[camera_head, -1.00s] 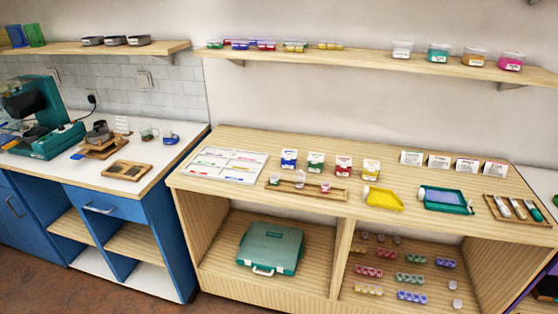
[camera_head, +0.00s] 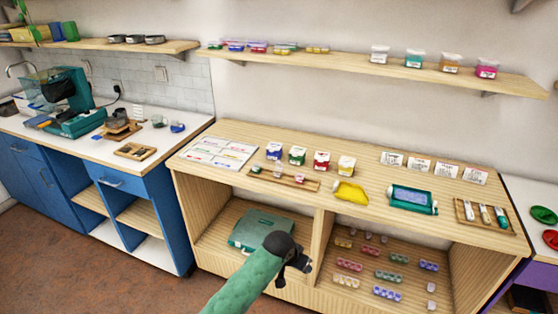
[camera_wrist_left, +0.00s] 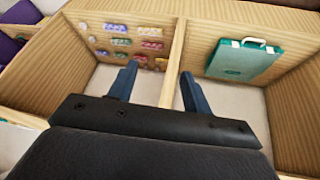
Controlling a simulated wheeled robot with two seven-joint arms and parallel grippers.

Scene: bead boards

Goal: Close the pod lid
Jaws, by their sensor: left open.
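The teal machine (camera_head: 80,120) stands on the white counter at the far left in the head view, with a dark head and a clear part on its left. It is too small to tell which part is the pod lid or how far open it is. My left gripper (camera_head: 303,264) is in front of the lower wooden shelf, far right of the machine. In the left wrist view the gripper (camera_wrist_left: 157,78) is open and empty, its two fingers apart before the shelf's divider. My right gripper is out of view.
A teal case (camera_head: 256,228) lies in the left shelf compartment, partly behind my arm. Several bead strips (camera_head: 393,258) lie in the right one. A wooden tray (camera_head: 136,151) sits on the counter (camera_head: 112,147). Open floor (camera_head: 90,265) lies before the blue cabinets.

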